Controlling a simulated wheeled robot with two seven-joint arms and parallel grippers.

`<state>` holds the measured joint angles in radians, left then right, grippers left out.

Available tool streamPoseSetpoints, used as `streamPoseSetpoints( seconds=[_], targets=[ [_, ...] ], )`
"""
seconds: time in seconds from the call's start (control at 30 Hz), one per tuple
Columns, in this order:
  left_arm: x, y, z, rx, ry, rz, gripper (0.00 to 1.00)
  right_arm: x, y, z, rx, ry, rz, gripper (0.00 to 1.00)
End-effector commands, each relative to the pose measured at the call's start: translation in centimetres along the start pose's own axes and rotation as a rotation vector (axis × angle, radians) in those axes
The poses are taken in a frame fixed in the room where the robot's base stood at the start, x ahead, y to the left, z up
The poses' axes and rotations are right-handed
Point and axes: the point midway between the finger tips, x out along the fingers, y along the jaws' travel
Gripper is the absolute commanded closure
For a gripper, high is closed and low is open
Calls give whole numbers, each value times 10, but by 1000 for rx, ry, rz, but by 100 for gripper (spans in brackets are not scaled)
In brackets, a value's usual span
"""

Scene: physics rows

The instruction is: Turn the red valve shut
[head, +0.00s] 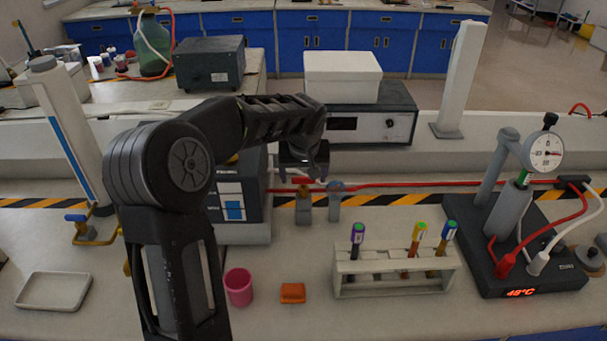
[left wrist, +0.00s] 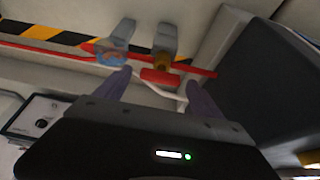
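The red valve has a red handle (head: 301,181) on a brass stem above a grey body at the back of the bench, beside the red pipe. In the left wrist view the red handle (left wrist: 160,77) lies crosswise between and just beyond my fingertips. My left gripper (head: 304,174) is open above the handle, with one finger on each side; it also shows in the left wrist view (left wrist: 160,84). I see a gap on both sides, so it holds nothing. My right gripper is not in view.
A dark instrument box (head: 256,185) is close on the left. A test tube rack (head: 395,278), pink cup (head: 239,288) and orange block (head: 292,293) stand in front.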

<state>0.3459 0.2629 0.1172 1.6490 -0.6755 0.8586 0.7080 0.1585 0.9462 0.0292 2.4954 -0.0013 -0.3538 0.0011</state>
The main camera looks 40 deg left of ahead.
Motion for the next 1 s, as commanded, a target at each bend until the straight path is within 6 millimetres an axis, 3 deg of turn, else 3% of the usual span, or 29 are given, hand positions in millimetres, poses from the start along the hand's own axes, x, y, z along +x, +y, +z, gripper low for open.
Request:
streamPoseSetpoints(
  seconds=[0.73, 1.0],
  targets=[
    [0, 0, 0, 0, 0, 0, 83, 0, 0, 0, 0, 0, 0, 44],
    [-1, 0, 0, 13, 1, 6, 84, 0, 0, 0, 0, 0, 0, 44]
  ],
)
